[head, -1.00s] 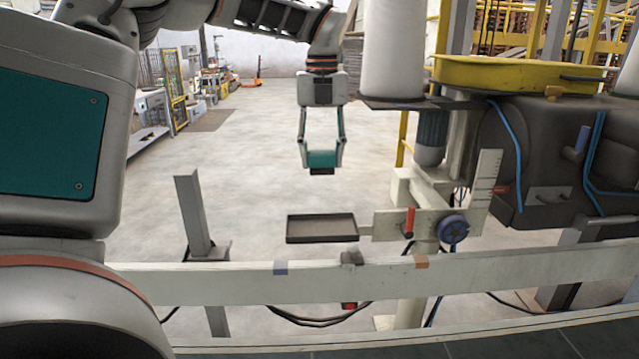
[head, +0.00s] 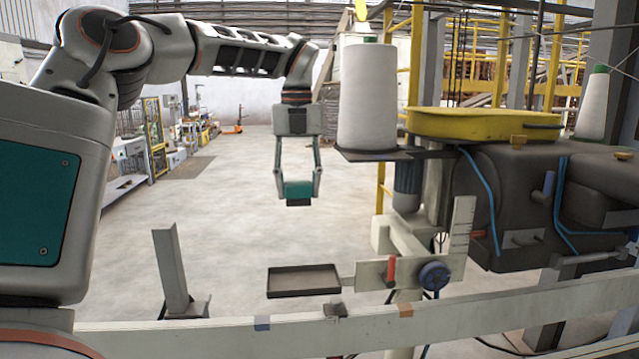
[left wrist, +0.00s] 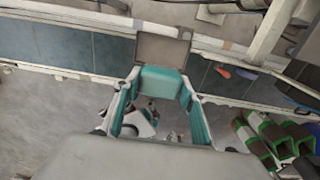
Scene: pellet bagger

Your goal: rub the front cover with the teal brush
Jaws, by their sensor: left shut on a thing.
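My left gripper (head: 298,188) hangs pointing down in the head view, shut on the teal brush (head: 299,190). The brush has a teal block with a dark underside and is in the air, touching nothing visible. The brush also shows between the fingers in the left wrist view (left wrist: 160,83). The dark sewing-machine-like housing (head: 520,200) stands to its right, well apart, with a yellow cover (head: 480,124) on top. I cannot tell for sure which part is the front cover. My right gripper is not in view.
A shallow brown tray (head: 303,281) is below the brush, beside a bracket with a blue knob (head: 433,276). A pale rail (head: 220,340) crosses the front. A white thread cone (head: 367,97) stands between gripper and housing. A grey post (head: 169,270) rises at left.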

